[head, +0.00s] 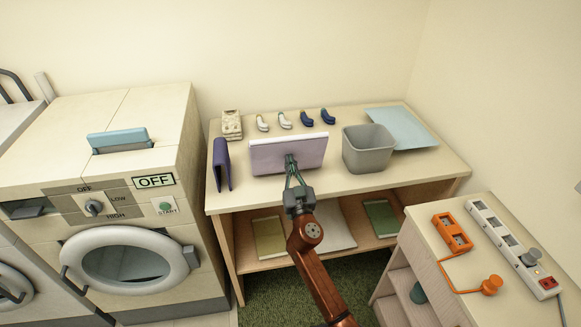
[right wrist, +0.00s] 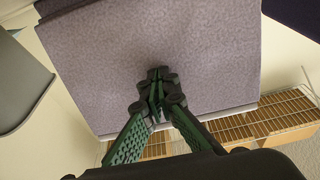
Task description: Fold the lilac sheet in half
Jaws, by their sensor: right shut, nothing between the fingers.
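The lilac sheet (head: 262,158) stands tilted on the table top, its broad face toward me and a pale strip along its upper edge. It also fills the upper middle of the right wrist view (right wrist: 210,45), where a second layer edge shows at its upper left. My right gripper (head: 291,163) is in front of the sheet's middle, fingertips together and empty. In the right wrist view the shut fingertips (right wrist: 158,85) overlap the sheet's face; I cannot tell whether they touch it. My left gripper is not in view.
On the table (head: 360,185), a dark purple folded sheet (head: 221,165) stands left and a grey bin (head: 367,150) stands close on the right. A light blue sheet (head: 402,127) lies behind the bin. Several small items line the back. A washing machine (head: 125,215) stands left.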

